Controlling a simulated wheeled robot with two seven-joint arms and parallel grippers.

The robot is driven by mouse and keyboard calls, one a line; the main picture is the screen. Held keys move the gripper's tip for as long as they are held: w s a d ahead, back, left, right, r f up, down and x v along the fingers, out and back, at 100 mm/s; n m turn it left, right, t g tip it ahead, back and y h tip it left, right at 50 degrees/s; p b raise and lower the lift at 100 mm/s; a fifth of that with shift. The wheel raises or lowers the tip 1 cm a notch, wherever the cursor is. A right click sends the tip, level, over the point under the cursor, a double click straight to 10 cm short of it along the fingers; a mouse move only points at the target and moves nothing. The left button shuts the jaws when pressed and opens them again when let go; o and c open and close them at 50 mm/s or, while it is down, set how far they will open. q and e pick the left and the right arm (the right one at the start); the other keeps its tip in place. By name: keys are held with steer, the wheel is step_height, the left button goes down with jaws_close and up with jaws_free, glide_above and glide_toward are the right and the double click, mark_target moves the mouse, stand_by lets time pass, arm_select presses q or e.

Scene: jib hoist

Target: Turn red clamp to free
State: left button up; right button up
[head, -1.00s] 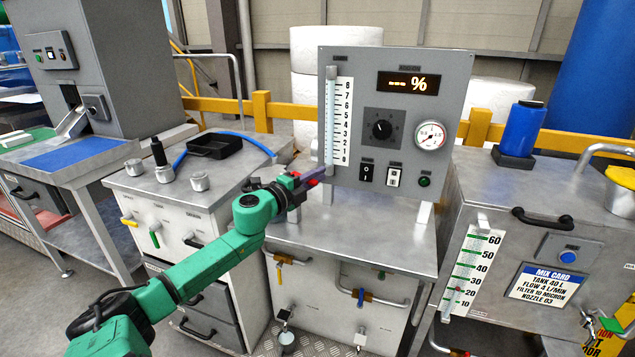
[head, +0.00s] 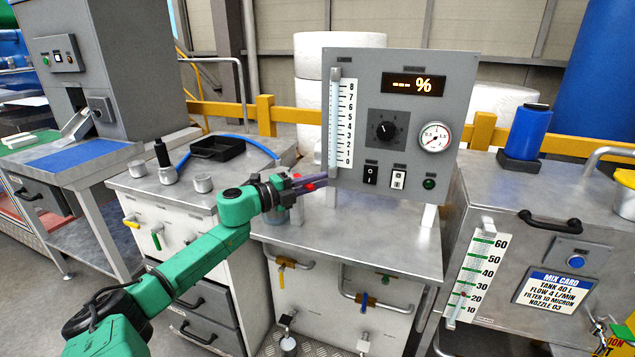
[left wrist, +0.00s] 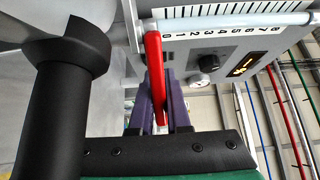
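The red clamp (left wrist: 154,75) is a slim red lever at the lower end of the clear sight tube, beside the number scale. In the left wrist view it runs down between my purple fingers, its free end low between them. In the head view only a small red part (head: 309,186) shows, at the fingers. My left gripper (head: 318,184) is left of the panel's lower left corner and looks shut on the lever, though the finger contact is partly hidden. It also shows in the left wrist view (left wrist: 167,95). My right gripper is not in view.
The grey panel (head: 400,125) with dial, gauge and switches stands close right of my left gripper. A steel bench top (head: 365,242) lies below it. A left cabinet carries a black tray (head: 217,147) and metal cups. A tank with a black handle (head: 548,219) stands at right.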

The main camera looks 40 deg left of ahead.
arm_select(q)
steer(key=o, duration=0.4)
steer(key=p+v, duration=0.1)
steer(key=v, duration=1.3)
steer(key=shift+s+a, duration=0.1)
steer(key=shift+s, duration=0.15)
